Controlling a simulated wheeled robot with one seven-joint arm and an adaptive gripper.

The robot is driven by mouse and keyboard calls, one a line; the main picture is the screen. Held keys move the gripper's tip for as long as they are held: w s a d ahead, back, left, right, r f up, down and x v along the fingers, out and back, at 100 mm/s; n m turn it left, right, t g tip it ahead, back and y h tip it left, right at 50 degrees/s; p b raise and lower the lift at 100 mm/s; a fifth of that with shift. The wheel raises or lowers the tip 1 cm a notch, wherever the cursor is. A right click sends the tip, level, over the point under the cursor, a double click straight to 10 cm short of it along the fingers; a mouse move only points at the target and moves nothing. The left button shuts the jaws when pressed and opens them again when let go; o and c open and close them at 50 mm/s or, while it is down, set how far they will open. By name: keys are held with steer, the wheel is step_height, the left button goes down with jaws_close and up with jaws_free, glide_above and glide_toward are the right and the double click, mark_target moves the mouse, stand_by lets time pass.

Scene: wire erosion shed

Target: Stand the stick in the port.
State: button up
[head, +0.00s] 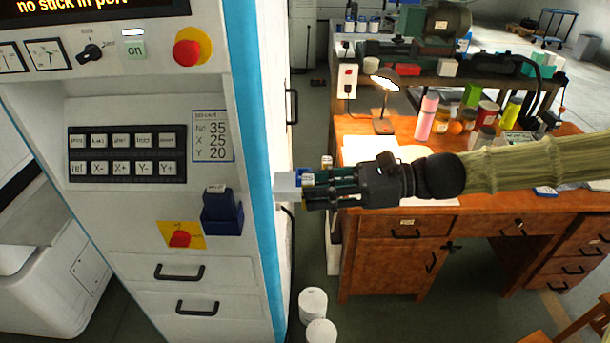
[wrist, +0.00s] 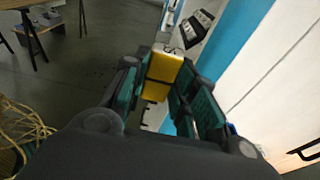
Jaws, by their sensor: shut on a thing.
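My gripper (head: 305,189) points left in the head view, in front of the gap between the machine cabinet and the desk. It is shut on the stick. The stick's pale grey end (head: 286,186) sticks out past the fingertips, and its yellow body (wrist: 164,68) shows between the fingers in the wrist view. The fingers hide part of it. A dark blue block (head: 222,214) with a small label on top, seemingly the port, sits on the cabinet's ledge left of my gripper. The stick is apart from it. The slot is too small to make out.
The cabinet's blue edge strip (head: 251,130) stands between my gripper and the blue block. A wooden desk (head: 400,255) with a lamp (head: 383,105) and bottles stands at right.

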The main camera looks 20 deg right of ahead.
steer(key=w+d+p, duration=0.1)
steer(key=w, duration=0.4)
steer(key=w+d+f, duration=0.1)
steer(key=w, duration=0.4)
steer(key=w+d+p, duration=0.1)
steer(key=w, duration=0.4)
steer(key=shift+w+d+f+p, duration=0.25)
steer(key=shift+w+p, duration=0.05)
steer(key=shift+p, duration=0.05)
steer(key=shift+f+p, duration=0.6)
steer(key=shift+f, duration=1.15)
steer(key=shift+s+f+b, duration=0.15)
steer(key=shift+f+b, duration=0.25)
steer(key=shift+f, duration=0.25)
